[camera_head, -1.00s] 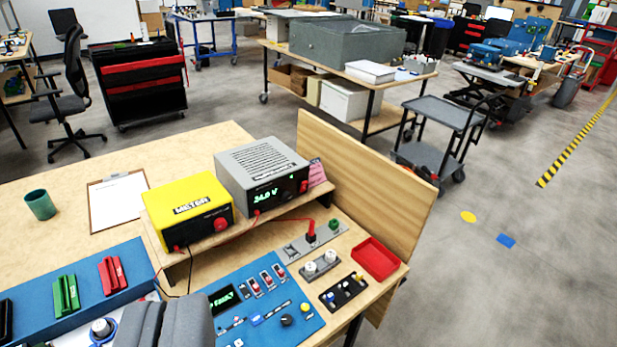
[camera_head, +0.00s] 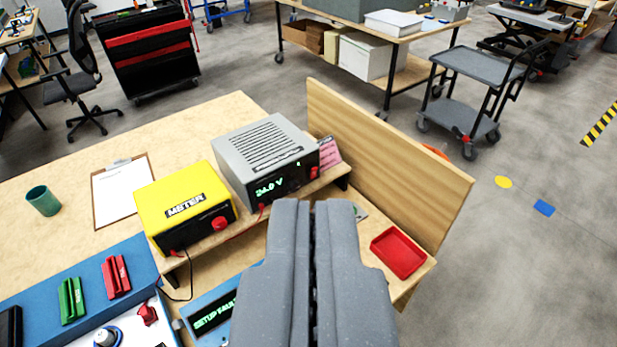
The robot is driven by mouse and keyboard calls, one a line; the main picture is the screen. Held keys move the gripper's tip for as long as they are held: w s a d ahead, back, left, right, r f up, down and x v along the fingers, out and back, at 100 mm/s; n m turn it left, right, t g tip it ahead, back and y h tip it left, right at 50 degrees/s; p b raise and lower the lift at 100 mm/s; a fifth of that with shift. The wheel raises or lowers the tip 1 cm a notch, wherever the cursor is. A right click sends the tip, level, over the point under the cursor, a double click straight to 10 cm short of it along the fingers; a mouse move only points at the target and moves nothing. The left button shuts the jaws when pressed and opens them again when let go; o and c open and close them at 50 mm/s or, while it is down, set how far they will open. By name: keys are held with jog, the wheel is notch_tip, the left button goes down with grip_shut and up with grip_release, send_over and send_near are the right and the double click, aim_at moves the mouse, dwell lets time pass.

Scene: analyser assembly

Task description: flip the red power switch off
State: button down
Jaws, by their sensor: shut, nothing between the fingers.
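The grey power supply (camera_head: 262,155) stands on the wooden shelf and its green display reads 24.0 V. A small red part (camera_head: 314,173) sits at the right end of its front; I cannot tell whether it is the power switch or which way it is set. A red knob-like part (camera_head: 147,314) is on the white panel at lower left. My gripper (camera_head: 313,203) is shut and empty, pointing forward, with its tips in the picture just below the supply's right front. It hides most of the blue control panel (camera_head: 205,303), whose display reads "SETUP FAULT", and the parts around it.
A yellow meter (camera_head: 185,205) stands left of the supply. A wooden board (camera_head: 390,165) rises along the bench's far right side. A red tray (camera_head: 398,252) lies right of my gripper. A clipboard (camera_head: 120,190) and green cup (camera_head: 43,201) are at left, with bare bench around them.

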jog(key=w+f+m+t, duration=0.1)
jog(key=w+f+m, duration=0.3)
jog(key=w+f, duration=0.45)
jog(key=w+f+m, duration=0.3)
jog(key=w+f, duration=0.3)
jog(key=w, duration=0.6)
jog(key=w+f+m+t, duration=0.1)
jog(key=w+f+m, duration=0.3)
jog(key=w+f, duration=0.45)
jog(key=w+f+m+h, duration=0.1)
jog(key=w+f+m, duration=0.2)
jog(key=f, duration=0.6)
jog(key=w+f+m+t+h, duration=0.1)
jog(key=f+m, duration=0.3)
jog(key=f, duration=0.6)
jog(key=w+f+m+t+h, duration=0.1)
jog(key=w+f+m, duration=0.2)
jog(key=f, duration=0.6)
jog(key=shift+w+d+f+m, duration=0.15)
jog(key=shift+w+d+m, duration=0.25)
jog(key=shift+w, duration=0.45)
jog(key=shift+w, duration=0.1)
